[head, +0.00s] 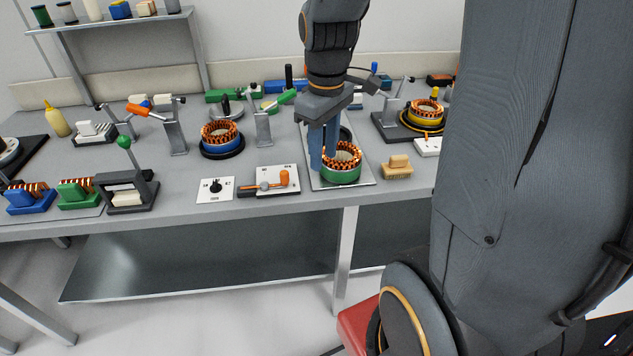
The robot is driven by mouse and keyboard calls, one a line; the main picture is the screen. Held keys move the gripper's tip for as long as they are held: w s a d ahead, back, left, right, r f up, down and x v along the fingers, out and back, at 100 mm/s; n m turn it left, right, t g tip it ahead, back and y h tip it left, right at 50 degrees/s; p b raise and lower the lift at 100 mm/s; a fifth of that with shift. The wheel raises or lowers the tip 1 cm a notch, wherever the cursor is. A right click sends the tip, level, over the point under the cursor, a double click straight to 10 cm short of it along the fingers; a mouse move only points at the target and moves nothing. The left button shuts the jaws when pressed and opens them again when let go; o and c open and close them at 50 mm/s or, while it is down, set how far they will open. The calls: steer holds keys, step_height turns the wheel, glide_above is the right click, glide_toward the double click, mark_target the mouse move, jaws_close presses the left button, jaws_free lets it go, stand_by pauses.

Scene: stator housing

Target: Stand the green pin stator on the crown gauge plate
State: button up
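The green pin stator (341,175), a green ring with copper windings and an orange pin crown, stands upright at the front of a flat grey plate (360,185). I cannot tell for certain that this is the crown gauge plate. My gripper (323,160) points down at the stator's left side. One blue finger is just outside its left edge; the other reaches down at its back left and is partly hidden. Whether the fingers press on the wall cannot be told. A dark round part (346,133) shows behind the fingers.
A blue stator (220,142) on a black base is to the left, a yellow stator (424,118) to the right.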

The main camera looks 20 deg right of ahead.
steer(key=s+a+f+m, duration=0.4)
steer(key=s+a+m, duration=0.1)
steer(key=s+a, duration=0.1)
steer(key=shift+s+m+t, duration=0.3)
steer(key=shift+s+m, duration=0.1)
steer(key=shift+s, duration=0.3)
stand_by(0.9)
